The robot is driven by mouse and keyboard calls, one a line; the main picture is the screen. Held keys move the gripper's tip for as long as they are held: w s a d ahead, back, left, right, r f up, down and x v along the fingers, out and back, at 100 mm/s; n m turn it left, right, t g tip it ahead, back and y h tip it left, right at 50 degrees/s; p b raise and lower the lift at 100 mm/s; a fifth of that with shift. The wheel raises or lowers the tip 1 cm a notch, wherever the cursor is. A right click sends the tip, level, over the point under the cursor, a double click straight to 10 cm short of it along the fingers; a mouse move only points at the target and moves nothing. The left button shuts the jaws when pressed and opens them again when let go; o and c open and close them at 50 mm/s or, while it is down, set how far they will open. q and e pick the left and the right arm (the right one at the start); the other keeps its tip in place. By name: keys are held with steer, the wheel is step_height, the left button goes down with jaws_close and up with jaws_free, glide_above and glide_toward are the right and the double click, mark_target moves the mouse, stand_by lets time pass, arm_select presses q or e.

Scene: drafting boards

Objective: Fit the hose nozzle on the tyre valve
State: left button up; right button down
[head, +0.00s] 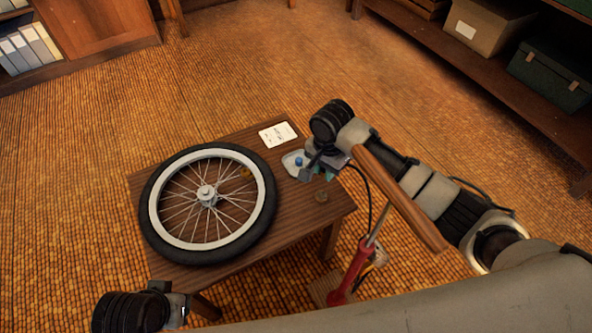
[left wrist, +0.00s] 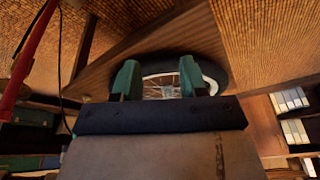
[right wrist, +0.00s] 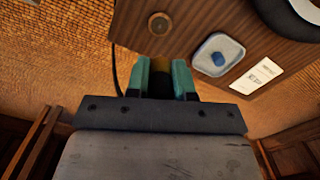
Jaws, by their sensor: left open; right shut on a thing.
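The bicycle wheel with its black tyre (head: 150,215) lies flat on a small wooden table (head: 335,208). A small yellowish piece (head: 246,172) at the inner rim, on the right side, may be the valve. My right gripper (head: 318,174) is above the table's right part, apart from the wheel. In the right wrist view, my right gripper (right wrist: 159,82) is shut on a dark piece with a yellowish end, seemingly the hose nozzle (right wrist: 158,86). The black hose (head: 369,196) hangs from there. My left gripper (left wrist: 158,80) is open and empty, with the wheel beyond it.
A pale dish (right wrist: 204,63) holding a blue cap (right wrist: 218,58) and a white card (head: 278,134) lie on the table, with a small round brownish piece (head: 321,196) near its right edge. A red pump (head: 350,272) with a wooden handle (head: 400,198) stands beside the table. Shelves line the room.

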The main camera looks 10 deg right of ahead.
steer(key=shift+r, duration=0.15)
stand_by(0.5)
steer(key=shift+r+p, duration=0.2)
steer(key=shift+p, duration=0.2)
steer(key=shift+r+p, duration=0.25)
steer(key=shift+p, duration=0.15)
arm_select(q)
steer(key=s+p+x, duration=0.1)
steer(key=s+x, duration=0.1)
steer(key=x, duration=0.9)
steer(key=shift+f+g+p, duration=0.3)
steer(key=shift+f, duration=0.05)
arm_select(e)
steer(key=shift+r, duration=0.45)
steer(key=shift+a, duration=0.1)
